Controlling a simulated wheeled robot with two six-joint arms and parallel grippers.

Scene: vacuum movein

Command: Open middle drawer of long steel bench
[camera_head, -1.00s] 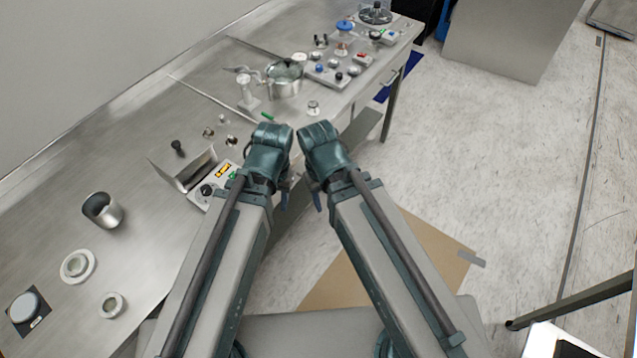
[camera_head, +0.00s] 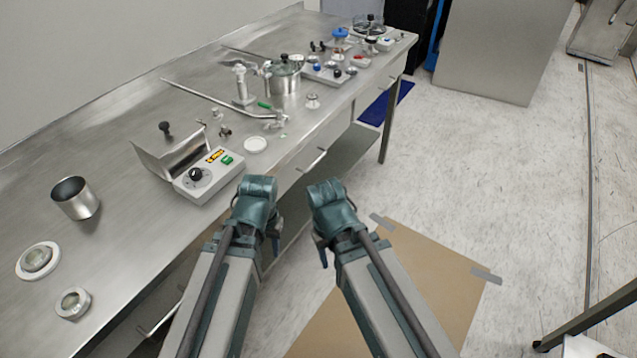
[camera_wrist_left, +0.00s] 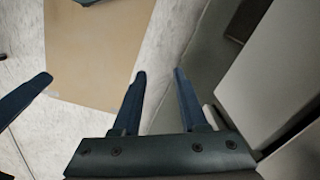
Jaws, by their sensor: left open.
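The long steel bench (camera_head: 120,130) runs from the lower left to the upper right in the head view. Its middle drawer shows a bar handle (camera_head: 314,161) on the front side, just beyond my grippers; the drawer looks closed. My left gripper (camera_head: 274,248) points down in front of the bench, nearer to me than that handle and apart from it. In the left wrist view its two fingers (camera_wrist_left: 160,88) are spread with nothing between them. My right gripper (camera_head: 322,256) hangs beside it, over the floor; its jaw gap is not clear.
A control box (camera_head: 205,175), a metal cup (camera_head: 75,198) and a pot (camera_head: 285,78) stand on the bench top. Another drawer handle (camera_head: 160,320) shows at lower left. A brown floor sheet (camera_head: 400,290) lies below my arms. Open floor (camera_head: 480,160) is at right.

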